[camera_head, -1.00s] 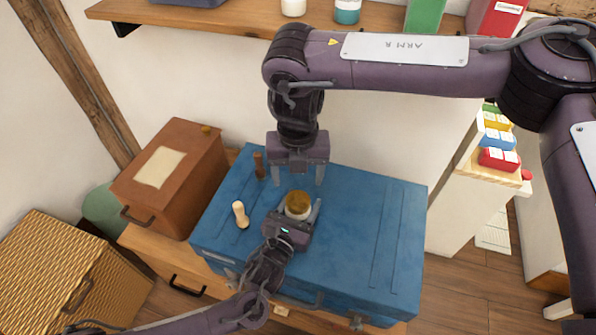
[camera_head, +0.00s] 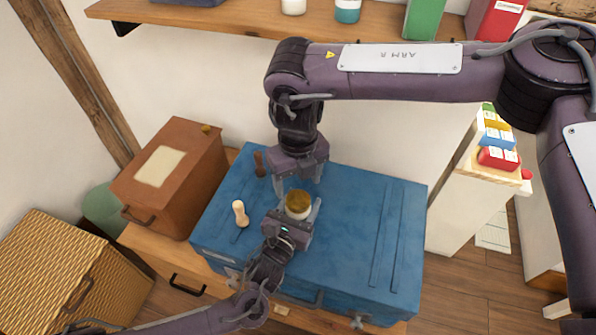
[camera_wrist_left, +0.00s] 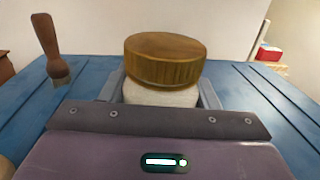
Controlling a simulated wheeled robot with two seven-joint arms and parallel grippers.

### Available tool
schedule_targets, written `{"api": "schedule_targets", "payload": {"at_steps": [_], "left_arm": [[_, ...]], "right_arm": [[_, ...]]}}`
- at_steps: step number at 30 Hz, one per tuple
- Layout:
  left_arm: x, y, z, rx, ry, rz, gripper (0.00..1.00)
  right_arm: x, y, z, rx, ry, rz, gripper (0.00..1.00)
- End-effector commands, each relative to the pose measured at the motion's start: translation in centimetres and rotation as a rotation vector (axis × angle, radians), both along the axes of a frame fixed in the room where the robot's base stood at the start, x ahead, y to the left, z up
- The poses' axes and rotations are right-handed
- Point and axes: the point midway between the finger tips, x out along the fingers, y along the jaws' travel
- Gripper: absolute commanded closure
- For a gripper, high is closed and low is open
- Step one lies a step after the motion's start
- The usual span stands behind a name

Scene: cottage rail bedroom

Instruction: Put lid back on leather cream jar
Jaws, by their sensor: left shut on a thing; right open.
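The leather cream jar (camera_wrist_left: 160,95) is white and stands upright between the fingers of my left gripper (camera_head: 295,211), which is shut on it over the blue trunk. The gold-brown ribbed lid (camera_wrist_left: 166,60) sits on top of the jar, and it also shows in the head view (camera_head: 298,199). In the left wrist view the lid meets the jar with no clear gap; I cannot tell whether it is screwed tight. My right gripper (camera_head: 299,186) is open and empty, just behind and above the lid, fingers pointing down. It is not in the left wrist view.
The blue trunk (camera_head: 350,240) has clear room at right. A wooden-handled brush (camera_wrist_left: 51,48) and a pale wooden tool (camera_head: 240,214) stand left of the jar. A brown box (camera_head: 180,180) is farther left. A shelf (camera_head: 235,20) runs along the back wall.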

Motion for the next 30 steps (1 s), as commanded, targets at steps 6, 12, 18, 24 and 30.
{"api": "schedule_targets", "payload": {"at_steps": [6, 12, 18, 24, 30], "left_arm": [[0.0, 0.0, 0.0, 0.0, 0.0, 0.0, 1.0], [0.0, 0.0, 0.0, 0.0, 0.0, 0.0, 1.0], [0.0, 0.0, 0.0, 0.0, 0.0, 0.0, 1.0], [0.0, 0.0, 0.0, 0.0, 0.0, 0.0, 1.0], [0.0, 0.0, 0.0, 0.0, 0.0, 0.0, 1.0]], "right_arm": [[0.0, 0.0, -3.5, -0.001, 0.002, -0.001, 0.33], [0.0, 0.0, -5.3, 0.0, -0.001, -0.001, 0.33], [0.0, 0.0, -5.6, 0.001, -0.002, -0.001, 0.33], [0.0, 0.0, -5.5, 0.0, -0.001, -0.001, 0.41], [0.0, 0.0, -5.5, 0.0, -0.001, -0.001, 0.67]]}}
